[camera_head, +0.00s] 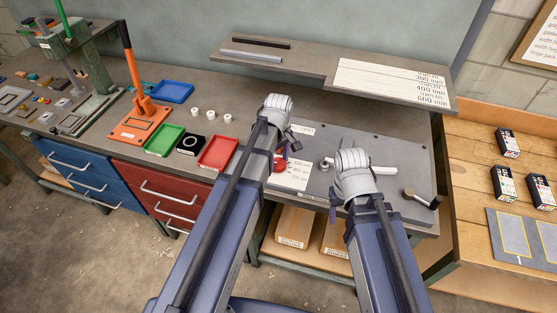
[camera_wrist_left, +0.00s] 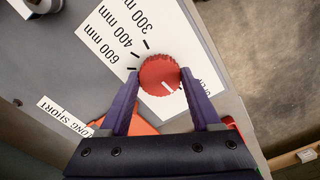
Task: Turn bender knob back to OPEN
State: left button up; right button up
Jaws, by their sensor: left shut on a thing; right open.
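The red bender knob (camera_wrist_left: 160,75) is round with a ribbed edge, on a white card (camera_wrist_left: 113,38) marked 600 mm, 400 mm and 300 mm. Its white pointer line faces the lower right in the left wrist view, away from those marks. My left gripper (camera_wrist_left: 160,81) has its purple fingers on either side of the knob, shut on it. Lettering beside the right finger is partly hidden. In the head view the knob (camera_head: 279,166) shows beneath my left gripper (camera_head: 288,152). My right gripper (camera_head: 352,172) is open over the grey bender plate (camera_head: 400,152); its fingers are mostly hidden.
A LONG SHORT label (camera_wrist_left: 66,116) lies on the plate. A dark-ended handle (camera_head: 423,199) is at its right. Red (camera_head: 218,153), green (camera_head: 164,139) and blue (camera_head: 171,92) trays and an orange lever press (camera_head: 140,117) stand left. A shelf (camera_head: 305,68) overhangs the back.

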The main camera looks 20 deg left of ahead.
aim_at(279, 163)
pick_arm(q)
jog(key=shift+n, duration=0.5)
jog(key=o, duration=1.4)
jog(key=shift+c, duration=0.2)
jog(key=shift+r, duration=0.1)
notch_tip(279, 163, up, 8)
jog(key=p, duration=0.8)
jog(key=shift+f, duration=0.2)
